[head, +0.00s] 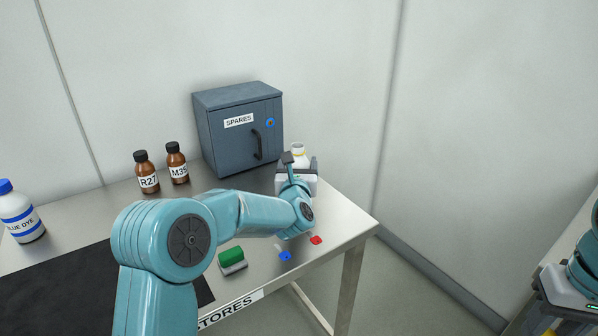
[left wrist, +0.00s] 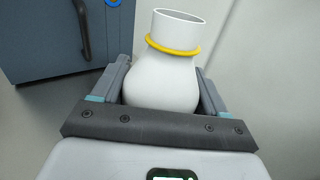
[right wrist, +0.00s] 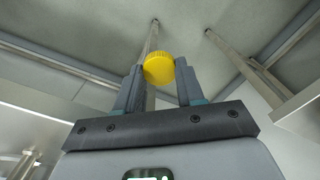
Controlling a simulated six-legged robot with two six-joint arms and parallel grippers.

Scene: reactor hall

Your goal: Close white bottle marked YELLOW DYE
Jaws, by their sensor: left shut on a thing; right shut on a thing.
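The white bottle (left wrist: 165,75) with a yellow ring at its neck stands between the fingers of my left gripper (left wrist: 163,92), which is shut on it. Its mouth is open, with no cap on it. In the head view the bottle (head: 299,156) shows at the back right of the table, partly behind my left gripper (head: 297,172). Its label is not visible. My right gripper (right wrist: 160,85) is shut on a yellow cap (right wrist: 159,68), away from the bottle. In the head view only part of the right arm shows at the right edge; its fingers are not visible there.
The grey SPARES cabinet (head: 237,130) stands left of the bottle. Brown bottles R27 (head: 148,183) and M35 (head: 178,173) and a BLUE DYE bottle (head: 20,220) stand further left. A green-topped block (head: 232,260), a blue piece (head: 285,256) and a red piece (head: 316,240) lie near the front edge.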

